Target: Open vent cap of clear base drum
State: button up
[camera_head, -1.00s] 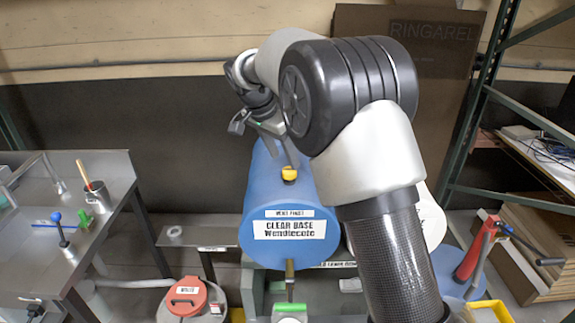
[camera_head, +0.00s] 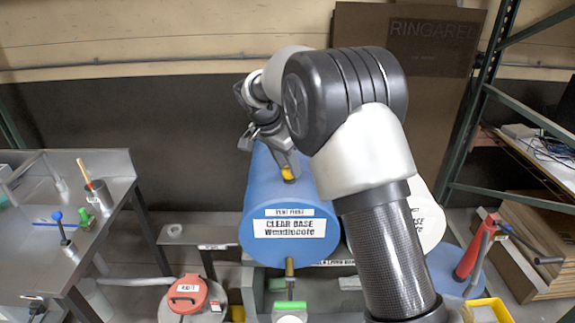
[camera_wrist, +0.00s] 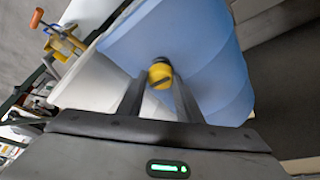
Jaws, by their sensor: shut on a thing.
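The clear base drum (camera_head: 291,222) is blue and lies on its side, with its labelled end toward the head camera. Its yellow vent cap (camera_head: 287,174) sits on top of the drum. My gripper (camera_head: 285,165) reaches down onto the cap from behind. In the wrist view my gripper's fingers (camera_wrist: 160,88) are on both sides of the cap, shut on it. Part of the cap is hidden by the fingers in the head view.
A white drum (camera_head: 425,215) lies close to the right, partly behind my arm. A brass tap (camera_head: 290,268) sticks out below the blue drum's front. A red-lidded can (camera_head: 187,296) stands at lower left. A metal table (camera_head: 115,170) is at left, shelving at right.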

jog(key=shift+n+b, duration=0.3)
jog(key=n+t+y+b, duration=0.1)
jog(key=n+b, duration=0.1)
jog(key=n, duration=0.1)
jog(key=shift+s+d+f, duration=0.1)
jog(key=shift+d, duration=0.05)
jog(key=n+y, duration=0.1)
jog(key=n, duration=0.1)
jog(key=n+y+b, duration=0.1)
jog(key=n, duration=0.1)
jog(key=shift+d+n, duration=0.2)
jog(key=shift+n, duration=0.2)
jog(key=n+y, duration=0.1)
jog(key=n, duration=0.1)
jog(key=n+y+p, duration=0.1)
jog(key=n, duration=0.2)
jog(key=shift+d+r, duration=0.15)
jog(key=shift+r, duration=0.05)
jog(key=shift+n+g+y+p, duration=0.4)
jog(key=shift+n+y+p, duration=0.25)
jog(key=shift+n, duration=1.55)
jog(key=shift+f, duration=0.1)
jog(key=o, duration=1)
